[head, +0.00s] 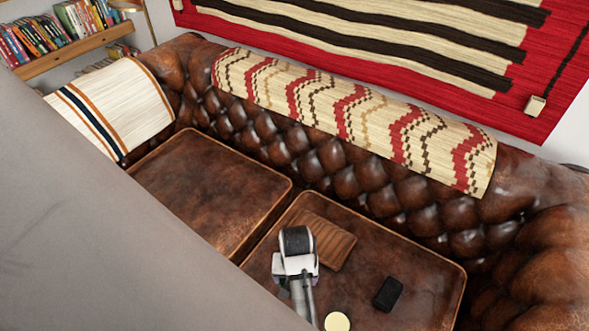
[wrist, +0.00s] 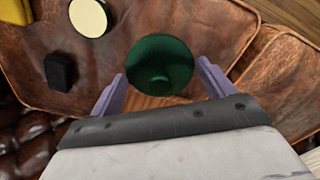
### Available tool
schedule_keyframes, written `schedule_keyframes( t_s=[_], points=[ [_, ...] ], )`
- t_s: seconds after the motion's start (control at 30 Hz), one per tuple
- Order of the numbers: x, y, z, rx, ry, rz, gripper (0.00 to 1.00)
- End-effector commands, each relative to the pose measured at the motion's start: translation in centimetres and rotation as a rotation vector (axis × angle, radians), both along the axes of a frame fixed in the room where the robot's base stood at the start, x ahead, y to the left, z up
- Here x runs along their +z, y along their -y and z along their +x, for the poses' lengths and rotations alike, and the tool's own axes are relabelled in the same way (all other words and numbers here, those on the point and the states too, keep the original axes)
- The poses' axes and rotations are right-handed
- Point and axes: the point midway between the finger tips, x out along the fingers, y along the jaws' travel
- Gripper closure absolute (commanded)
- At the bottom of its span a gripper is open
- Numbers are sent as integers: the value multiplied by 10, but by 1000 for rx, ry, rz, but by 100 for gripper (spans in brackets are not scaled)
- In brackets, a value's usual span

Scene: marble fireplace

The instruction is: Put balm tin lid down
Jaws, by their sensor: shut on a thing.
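The balm tin lid (wrist: 158,50) is a round, dark green disc with its concave inner side towards the wrist camera. My gripper (wrist: 161,70) has its two purple fingers at opposite sides of the lid and is shut on it. The lid is over the leather seat cushion and a wooden board (wrist: 142,101); its height above them is hard to tell. In the head view my gripper's hand (head: 298,265) is over the right seat cushion, and the lid cannot be made out. A pale yellow round thing (wrist: 89,16), perhaps the open tin, lies on the cushion.
The wooden board (head: 325,240) lies on the right cushion (head: 400,260) of a brown leather sofa. A small black box (head: 388,293) stands near the pale disc (head: 337,321). A yellow thing (wrist: 15,11) shows at the wrist view's corner. The left cushion (head: 210,185) is clear.

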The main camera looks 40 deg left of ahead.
Motion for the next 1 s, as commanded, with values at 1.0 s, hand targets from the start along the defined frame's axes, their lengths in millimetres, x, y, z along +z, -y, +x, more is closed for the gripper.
schedule_keyframes(
  t_s=[1.0],
  points=[
    [-149, 0, 0, 1, 1, 1, 41]
  ],
)
